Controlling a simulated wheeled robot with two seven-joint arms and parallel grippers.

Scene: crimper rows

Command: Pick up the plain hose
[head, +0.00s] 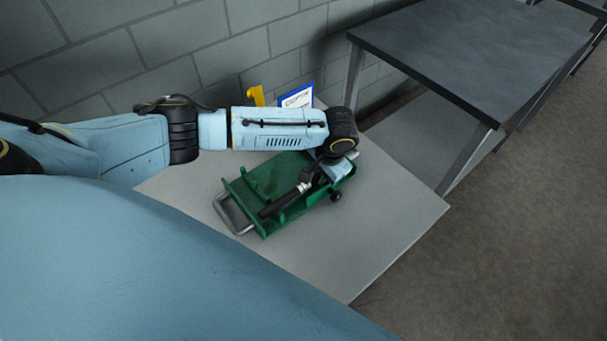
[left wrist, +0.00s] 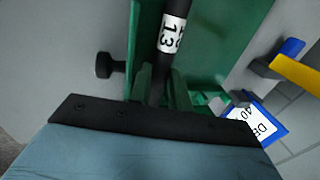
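A black hose (head: 283,202) with a white band lies tilted across a green wheeled cart (head: 232,190) on the grey table. In the left wrist view the hose (left wrist: 175,30) carries a white label reading 13, and its lower part goes behind the dark edge of my gripper. I cannot make out a hose without a label. My left gripper (head: 314,172) is low over the right part of the cart, right at the hose. Its fingertips are hidden or too dark to tell apart, so I cannot tell if it grips. My right gripper is out of view.
A blue-framed sign (head: 298,97) and a yellow object (head: 256,95) stand behind my arm by the block wall. A dark table (head: 470,50) is at the upper right. The light table (head: 375,225) is bare to the right of the cart.

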